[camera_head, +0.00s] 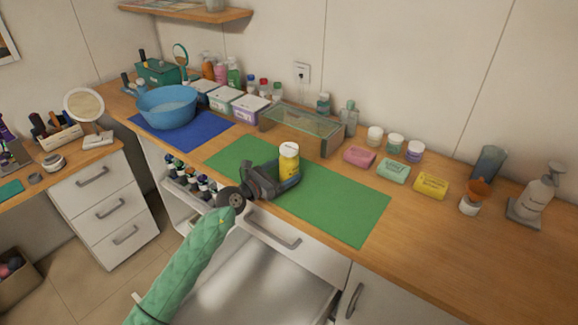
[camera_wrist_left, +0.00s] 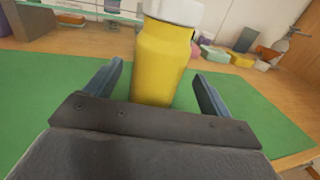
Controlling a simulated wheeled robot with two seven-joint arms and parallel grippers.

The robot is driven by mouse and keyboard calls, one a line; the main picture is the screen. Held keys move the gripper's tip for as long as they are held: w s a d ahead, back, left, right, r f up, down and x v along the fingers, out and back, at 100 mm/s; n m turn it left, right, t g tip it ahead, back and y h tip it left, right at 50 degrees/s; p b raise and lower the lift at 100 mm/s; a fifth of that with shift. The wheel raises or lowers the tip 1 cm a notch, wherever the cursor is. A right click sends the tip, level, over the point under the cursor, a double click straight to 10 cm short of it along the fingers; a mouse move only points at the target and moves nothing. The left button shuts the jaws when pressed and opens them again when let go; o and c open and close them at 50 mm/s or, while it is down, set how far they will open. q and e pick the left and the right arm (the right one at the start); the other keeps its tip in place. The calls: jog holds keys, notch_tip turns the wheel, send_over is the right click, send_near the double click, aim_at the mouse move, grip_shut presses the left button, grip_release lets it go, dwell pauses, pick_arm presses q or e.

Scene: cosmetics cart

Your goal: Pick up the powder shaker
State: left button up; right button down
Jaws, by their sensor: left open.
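The powder shaker (camera_head: 289,162) is a yellow bottle with a white cap, standing upright on the green mat (camera_head: 345,205). In the left wrist view the shaker (camera_wrist_left: 162,62) is large and central, with its cap cut off by the top edge. My left gripper (camera_head: 287,180) is at the shaker, low over the mat. Its two fingers (camera_wrist_left: 155,85) are open, one on each side of the bottle, with gaps between them and its sides. The bottle's base is partly hidden behind the gripper body. My right gripper is not in view.
A clear glass stand (camera_head: 303,122) is behind the mat. Soap bars, including a pink one (camera_head: 360,157), and small jars lie to the right. A blue bowl (camera_head: 168,107) sits on a blue mat (camera_head: 205,132) at left. An open drawer (camera_head: 255,275) is below the counter.

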pick_arm(q)
jog(key=shift+p+x, duration=0.4)
jog(key=shift+x, duration=1.3)
jog(key=shift+w+a, duration=0.1)
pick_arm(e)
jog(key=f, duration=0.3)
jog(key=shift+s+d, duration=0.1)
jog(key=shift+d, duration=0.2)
pick_arm(q)
jog(key=shift+c, duration=0.4)
jog(key=c, duration=1)
jog(key=shift+r, duration=0.1)
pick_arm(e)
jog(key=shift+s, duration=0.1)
